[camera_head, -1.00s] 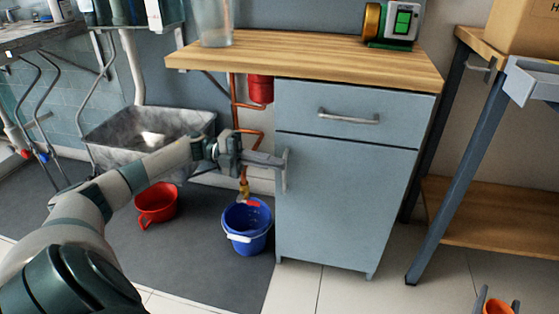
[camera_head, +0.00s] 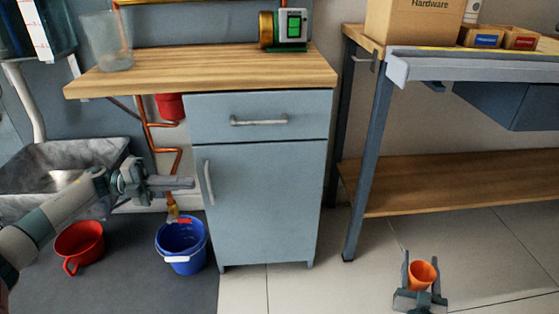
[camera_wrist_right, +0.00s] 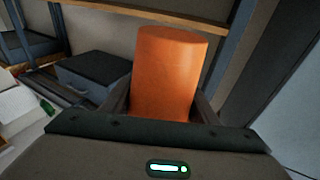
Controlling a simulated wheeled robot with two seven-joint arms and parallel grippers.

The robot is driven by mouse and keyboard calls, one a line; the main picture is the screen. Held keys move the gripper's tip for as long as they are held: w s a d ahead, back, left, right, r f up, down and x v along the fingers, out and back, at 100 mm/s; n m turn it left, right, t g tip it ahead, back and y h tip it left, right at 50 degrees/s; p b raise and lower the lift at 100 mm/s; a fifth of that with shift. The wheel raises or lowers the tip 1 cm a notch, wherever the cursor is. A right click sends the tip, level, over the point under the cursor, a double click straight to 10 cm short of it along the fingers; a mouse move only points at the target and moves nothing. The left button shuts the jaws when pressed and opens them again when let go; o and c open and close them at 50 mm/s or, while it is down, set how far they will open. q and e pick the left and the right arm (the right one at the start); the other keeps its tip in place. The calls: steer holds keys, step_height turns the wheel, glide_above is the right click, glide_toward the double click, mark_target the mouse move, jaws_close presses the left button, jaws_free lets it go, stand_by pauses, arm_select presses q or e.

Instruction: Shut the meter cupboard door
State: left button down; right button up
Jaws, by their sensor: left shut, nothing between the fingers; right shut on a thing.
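The meter cupboard is a grey-blue cabinet under a wooden counter. Its door (camera_head: 265,200) looks flush with the front, below a drawer (camera_head: 260,117). The door has an upright metal handle (camera_head: 208,182) near its left edge. My left gripper (camera_head: 190,183) is shut and empty, just left of the handle with a small gap seeming to lie between them. My right gripper (camera_head: 422,262) is shut on an orange cylinder (camera_head: 422,276), low over the floor to the right of the cupboard. The cylinder also stands upright between the fingers in the right wrist view (camera_wrist_right: 168,75).
A blue bucket (camera_head: 182,246) and a red pot (camera_head: 79,246) stand on the floor left of the cupboard. A stone sink (camera_head: 60,165) is behind my left arm. A workbench (camera_head: 450,70) with a low wooden shelf (camera_head: 470,180) stands right. Floor before the cupboard is clear.

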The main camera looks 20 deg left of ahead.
arm_select(q)
steer(key=a, duration=0.7)
steer(key=shift+w, duration=0.3)
arm_select(e)
steer(key=shift+r, duration=0.3)
arm_select(q)
steer(key=shift+s, duration=0.1)
arm_select(e)
steer(key=shift+s, duration=0.15)
